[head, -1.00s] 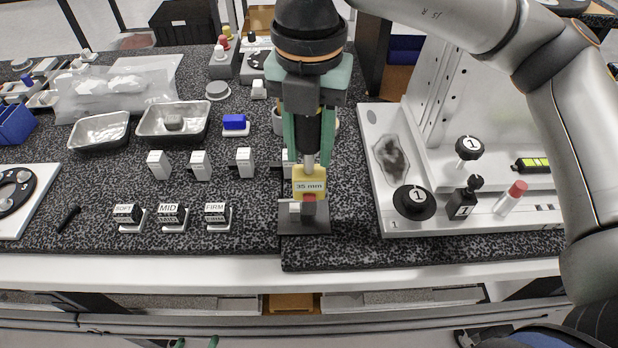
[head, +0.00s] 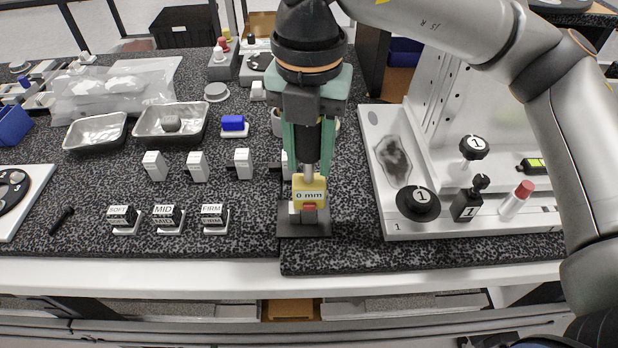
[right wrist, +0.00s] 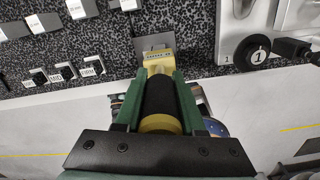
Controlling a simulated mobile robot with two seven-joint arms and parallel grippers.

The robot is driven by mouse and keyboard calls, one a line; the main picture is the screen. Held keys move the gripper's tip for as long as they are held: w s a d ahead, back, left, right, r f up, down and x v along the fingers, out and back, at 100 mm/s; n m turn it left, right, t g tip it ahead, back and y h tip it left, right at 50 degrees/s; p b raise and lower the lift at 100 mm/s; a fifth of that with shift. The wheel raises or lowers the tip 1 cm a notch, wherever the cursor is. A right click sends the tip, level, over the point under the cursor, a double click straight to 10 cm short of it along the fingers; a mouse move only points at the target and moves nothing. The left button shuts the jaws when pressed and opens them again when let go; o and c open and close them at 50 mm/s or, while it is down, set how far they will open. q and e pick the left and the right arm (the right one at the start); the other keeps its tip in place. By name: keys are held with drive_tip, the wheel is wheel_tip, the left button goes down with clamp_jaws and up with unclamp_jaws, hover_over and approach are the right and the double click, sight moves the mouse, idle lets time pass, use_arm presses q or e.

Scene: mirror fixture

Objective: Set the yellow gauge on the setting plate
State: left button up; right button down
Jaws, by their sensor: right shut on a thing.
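The yellow gauge (head: 309,189) is upright, its display reading 0 mm. It also shows in the right wrist view (right wrist: 157,60). My right gripper (head: 308,160) is shut on its dark upper part from above, green fingers on either side. The gauge's lower end is down at the dark grey setting plate (head: 291,230), beside a small light block on the plate. The plate also shows in the right wrist view (right wrist: 150,42). I cannot tell exactly how the foot touches the plate. My left gripper is out of view.
Blocks marked SOFT (head: 122,214), MID (head: 168,215) and FIRM (head: 214,214) stand left of the plate, with white-topped blocks behind them. A white fixture (head: 412,228) with knobs stands to the right. The dark mat between plate and fixture is clear.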

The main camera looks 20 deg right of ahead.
drive_tip(key=shift+c, duration=2.2)
unclamp_jaws()
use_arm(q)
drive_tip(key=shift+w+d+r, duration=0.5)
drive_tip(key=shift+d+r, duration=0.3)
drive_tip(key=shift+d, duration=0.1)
use_arm(e)
drive_tip(key=shift+r, duration=0.1)
use_arm(q)
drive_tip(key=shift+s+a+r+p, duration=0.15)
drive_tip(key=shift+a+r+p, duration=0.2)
drive_tip(key=shift+p, duration=0.35)
use_arm(e)
wheel_tip(320, 180, up, 11)
drive_tip(key=shift+f, duration=0.1)
drive_tip(key=shift+r, duration=0.65)
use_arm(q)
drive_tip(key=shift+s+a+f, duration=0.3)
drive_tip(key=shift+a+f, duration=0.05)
use_arm(e)
drive_tip(key=shift+r, duration=0.1)
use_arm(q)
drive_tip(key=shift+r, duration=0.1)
